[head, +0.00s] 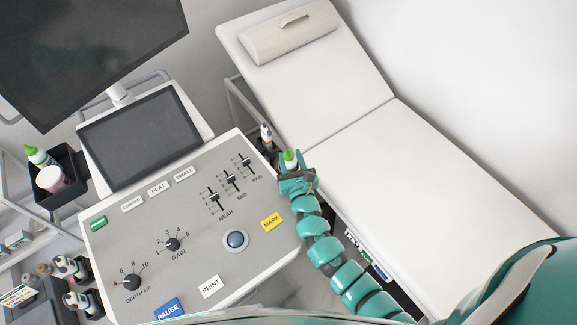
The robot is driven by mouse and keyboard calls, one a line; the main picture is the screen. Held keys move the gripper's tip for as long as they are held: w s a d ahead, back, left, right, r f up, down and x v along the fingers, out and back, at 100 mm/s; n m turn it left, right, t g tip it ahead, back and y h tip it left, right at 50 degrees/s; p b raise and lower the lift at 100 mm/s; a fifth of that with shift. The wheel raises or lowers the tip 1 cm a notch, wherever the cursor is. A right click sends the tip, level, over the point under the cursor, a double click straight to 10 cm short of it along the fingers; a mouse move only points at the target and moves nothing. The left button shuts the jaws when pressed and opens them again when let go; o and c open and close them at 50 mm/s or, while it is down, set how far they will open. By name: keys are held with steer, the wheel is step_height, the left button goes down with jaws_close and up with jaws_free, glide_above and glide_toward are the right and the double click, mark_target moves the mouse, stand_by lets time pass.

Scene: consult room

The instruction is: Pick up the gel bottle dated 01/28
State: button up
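A bottle with a green cap (289,157) stands at the right edge of the console, just beyond my gripper. My gripper (294,178) is right at this bottle and overlaps its lower part in the view. I cannot see whether the fingers touch it or are closed around it. Another bottle with a green cap (38,156) stands tilted in the picture, in a black bin (72,163) at the left. No date can be read on either bottle.
A white tub (51,179) shares the black bin. The white exam bed (430,170) lies to the right.

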mark_target(289, 152)
steer(key=shift+x, duration=2.65)
steer(key=shift+c, duration=0.4)
jaws_close()
